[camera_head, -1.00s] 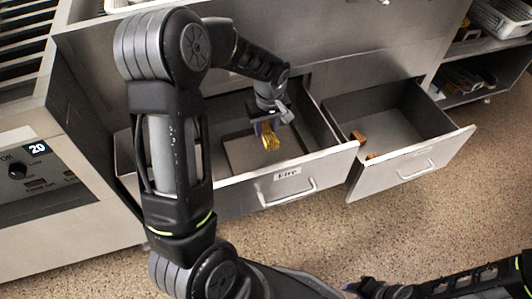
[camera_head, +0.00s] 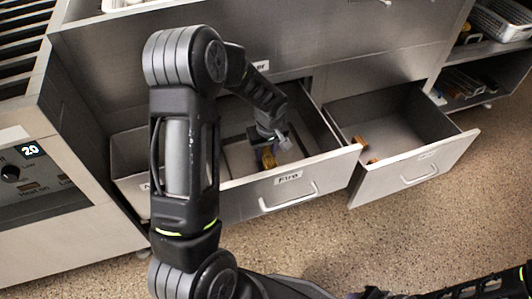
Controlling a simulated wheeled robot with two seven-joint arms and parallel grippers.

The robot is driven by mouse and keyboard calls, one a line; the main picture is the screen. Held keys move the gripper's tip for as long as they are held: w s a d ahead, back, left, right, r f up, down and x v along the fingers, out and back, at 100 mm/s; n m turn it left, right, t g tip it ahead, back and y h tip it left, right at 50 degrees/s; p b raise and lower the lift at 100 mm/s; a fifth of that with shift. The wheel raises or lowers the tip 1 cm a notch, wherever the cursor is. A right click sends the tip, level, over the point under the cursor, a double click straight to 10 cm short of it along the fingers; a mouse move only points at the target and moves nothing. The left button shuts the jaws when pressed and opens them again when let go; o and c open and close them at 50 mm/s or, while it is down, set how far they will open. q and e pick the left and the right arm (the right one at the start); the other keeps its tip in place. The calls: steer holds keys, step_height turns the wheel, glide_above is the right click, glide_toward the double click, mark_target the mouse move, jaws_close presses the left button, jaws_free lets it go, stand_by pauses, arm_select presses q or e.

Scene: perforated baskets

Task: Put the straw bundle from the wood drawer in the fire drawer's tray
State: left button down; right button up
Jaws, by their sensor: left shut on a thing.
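The gripper points down inside the open drawer labelled Fire (camera_head: 291,190). The bundle is low over the tray (camera_head: 239,163) in that drawer; I cannot tell whether it touches the tray's floor. My left arm hides the left part of the drawer. My right gripper is out of view; only part of my right arm shows at the bottom right.
A second open drawer (camera_head: 424,170) at the right holds small orange-brown pieces (camera_head: 360,143) near its left side. A cooking unit with a knob (camera_head: 10,173) stands at the left. A white basket (camera_head: 503,22) sits on a shelf at the top right. The speckled floor in front is clear.

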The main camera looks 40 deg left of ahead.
mark_target(268, 156)
arm_select(q)
steer(key=shift+f, duration=0.2)
steer(key=c, duration=1.5)
jaws_free()
steer(key=o, duration=0.5)
steer(key=shift+r, duration=0.45)
step_height(268, 156, up, 11)
steer(key=s+d+p, duration=0.1)
steer(key=p, duration=0.2)
steer(key=shift+d+r, duration=0.15)
steer(key=shift+d, duration=0.1)
